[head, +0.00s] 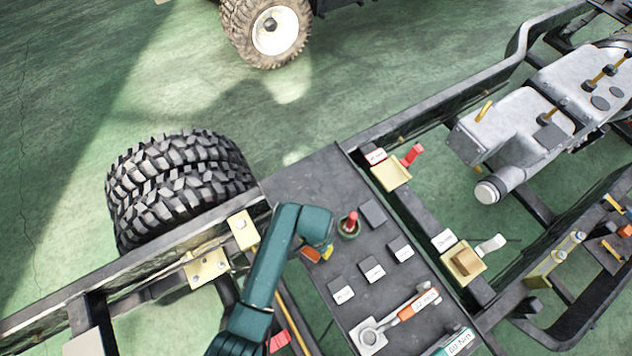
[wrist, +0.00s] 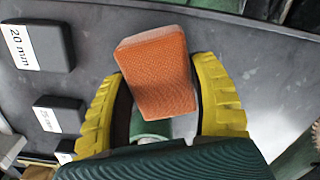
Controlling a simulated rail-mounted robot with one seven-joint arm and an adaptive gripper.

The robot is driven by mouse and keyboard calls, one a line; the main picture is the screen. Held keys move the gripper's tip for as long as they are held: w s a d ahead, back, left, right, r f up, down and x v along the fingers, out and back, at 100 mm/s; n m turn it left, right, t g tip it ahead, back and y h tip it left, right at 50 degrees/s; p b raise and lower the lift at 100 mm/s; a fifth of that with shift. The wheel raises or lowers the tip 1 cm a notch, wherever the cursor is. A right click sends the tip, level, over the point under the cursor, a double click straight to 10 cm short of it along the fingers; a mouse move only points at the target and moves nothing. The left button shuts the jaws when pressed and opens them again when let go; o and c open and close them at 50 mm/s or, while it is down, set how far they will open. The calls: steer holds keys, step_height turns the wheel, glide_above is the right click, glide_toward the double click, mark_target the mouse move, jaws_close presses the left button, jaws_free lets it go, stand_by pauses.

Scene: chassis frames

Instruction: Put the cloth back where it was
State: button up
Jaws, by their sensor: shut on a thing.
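The cloth (wrist: 155,70) is a small orange, folded block with a woven texture. My gripper (wrist: 160,100) has its yellow fingers on either side of it and is shut on it in the wrist view. In the head view the cloth (head: 311,254) shows as a small orange patch at my gripper (head: 319,256), by the left edge of the dark tray plate (head: 315,185), partly hidden by my arm. I cannot tell whether the cloth touches the plate. The fingers' grip on its lower end is partly hidden.
A green cup with a red thing in it (head: 348,226) stands just right of my gripper. Several dark labelled blocks (head: 371,270) and a torque wrench (head: 415,305) lie on the plate. The plate's far left part is clear. A tyre (head: 180,185) stands left.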

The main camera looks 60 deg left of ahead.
steer(key=shift+f, duration=0.5)
steer(key=shift+f, duration=0.1)
steer(key=o, duration=1.1)
step_height(320, 180, up, 13)
steer(key=p, duration=0.2)
steer(key=shift+p, duration=0.4)
steer(key=shift+w, duration=0.1)
